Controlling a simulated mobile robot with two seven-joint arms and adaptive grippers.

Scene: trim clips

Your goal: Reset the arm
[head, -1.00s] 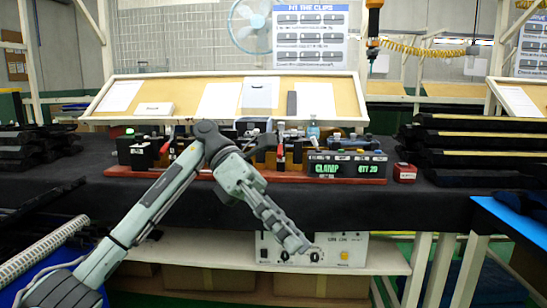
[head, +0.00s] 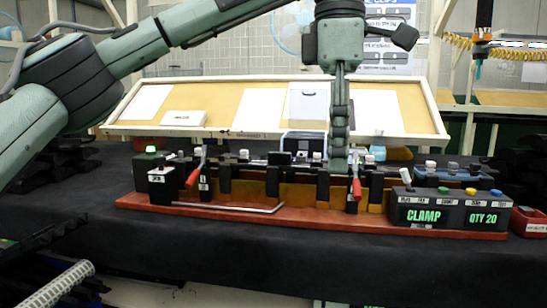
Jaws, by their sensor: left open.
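My left arm comes in from the upper left and reaches across the view. My left gripper (head: 339,158) points straight down over the clip fixture (head: 135,201), seen edge-on, close behind or beside the right red clamp handle (head: 356,188). I see nothing held in it, and whether it touches the fixture I cannot tell. The fixture has a red base, black posts and a left red clamp handle (head: 193,178). A thin pale bent rod (head: 245,209) lies along its front. My right gripper is not in view.
A black control box (head: 450,211) reading "CLAMP" and "QTY 20" sits at the fixture's right end, with a red box (head: 529,222) beside it. A tilted board (head: 420,122) with papers stands behind. The black tabletop (head: 250,255) in front is clear.

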